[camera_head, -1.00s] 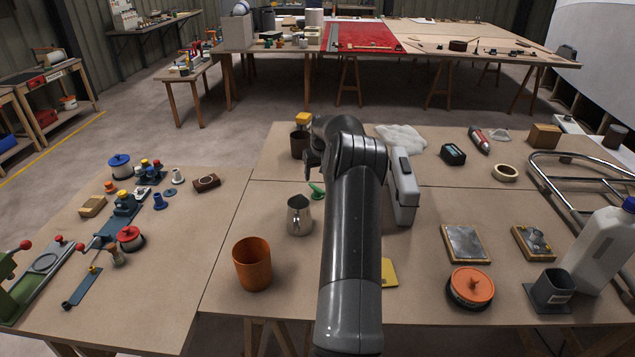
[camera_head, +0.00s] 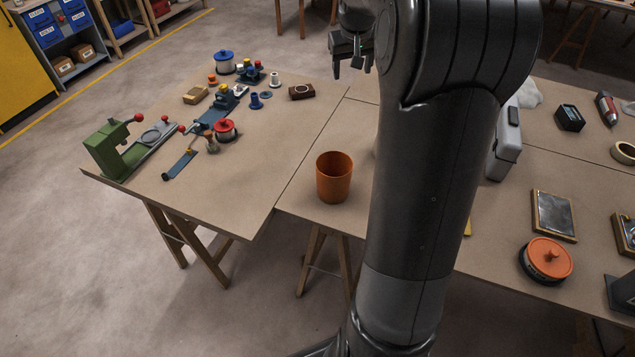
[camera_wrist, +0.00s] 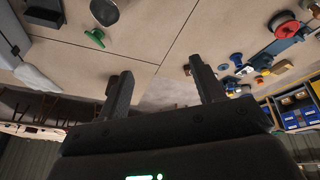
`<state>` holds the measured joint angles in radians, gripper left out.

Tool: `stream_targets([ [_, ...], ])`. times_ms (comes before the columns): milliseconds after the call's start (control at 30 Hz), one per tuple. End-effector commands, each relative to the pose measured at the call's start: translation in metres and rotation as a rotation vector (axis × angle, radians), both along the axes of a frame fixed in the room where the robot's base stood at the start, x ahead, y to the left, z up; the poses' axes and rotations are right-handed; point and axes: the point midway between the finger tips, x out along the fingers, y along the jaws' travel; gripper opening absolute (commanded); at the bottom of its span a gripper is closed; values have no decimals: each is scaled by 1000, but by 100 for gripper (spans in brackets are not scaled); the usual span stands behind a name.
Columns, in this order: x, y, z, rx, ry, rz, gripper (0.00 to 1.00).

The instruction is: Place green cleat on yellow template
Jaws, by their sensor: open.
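The green cleat (camera_wrist: 95,38) lies on the table in the wrist view, up and left of my fingers and apart from them. In the head view my arm hides it. Only a thin sliver of the yellow template (camera_head: 468,228) shows beside my arm in the head view; the rest is hidden. My gripper (camera_head: 352,62) is above the table's far side in the head view. In the wrist view my gripper (camera_wrist: 161,72) is open, with its two fingers wide apart and nothing between them.
A metal pitcher (camera_wrist: 104,12) stands near the cleat. An orange cup (camera_head: 333,178) stands near the table's front edge. A grey case (camera_head: 507,145), a metal plate (camera_head: 553,214) and an orange-lidded tin (camera_head: 546,260) are right of my arm.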

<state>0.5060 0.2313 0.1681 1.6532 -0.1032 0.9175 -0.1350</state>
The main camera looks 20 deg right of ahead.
Motion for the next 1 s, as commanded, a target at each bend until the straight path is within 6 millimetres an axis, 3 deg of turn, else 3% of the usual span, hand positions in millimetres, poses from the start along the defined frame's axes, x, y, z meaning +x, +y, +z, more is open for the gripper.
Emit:
stream_targets([
  [33, -14, 22, 12, -8, -10, 16, 62],
  [200, -64, 78, 36, -16, -35, 50, 62],
  [500, -167, 156, 47, -2, -89, 106, 62],
  [800, -268, 205, 23, 50, -145, 161, 62],
  [1000, -306, 218, 4, 81, -165, 186, 62],
])
